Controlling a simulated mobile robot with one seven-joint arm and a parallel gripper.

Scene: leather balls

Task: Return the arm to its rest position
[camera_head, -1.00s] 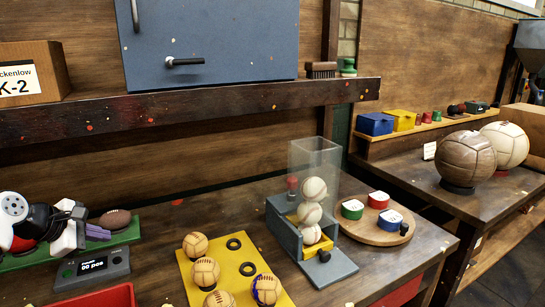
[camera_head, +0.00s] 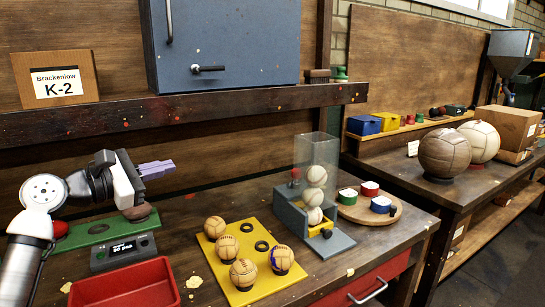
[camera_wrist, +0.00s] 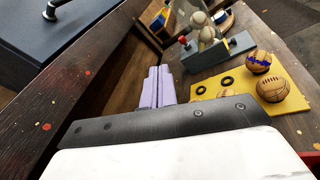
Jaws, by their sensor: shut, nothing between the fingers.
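My gripper (camera_head: 172,168) is at the left in the head view, with its purple fingers pointing right. The fingers are shut together and empty. They also show in the wrist view (camera_wrist: 158,82), side by side with nothing between them. My arm is bent above the left end of the bench, with the gripper raised over the green stand (camera_head: 95,232) and the grey counter box (camera_head: 124,252). A brown ball (camera_head: 140,213) on the stand is partly hidden behind my gripper.
A yellow board (camera_head: 262,285) holds several tan balls and black rings. A clear tube dispenser (camera_head: 316,180) holds stacked white balls. A red tray (camera_head: 125,285) stands at the front left. The dark shelf (camera_head: 200,105) runs behind and above my gripper.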

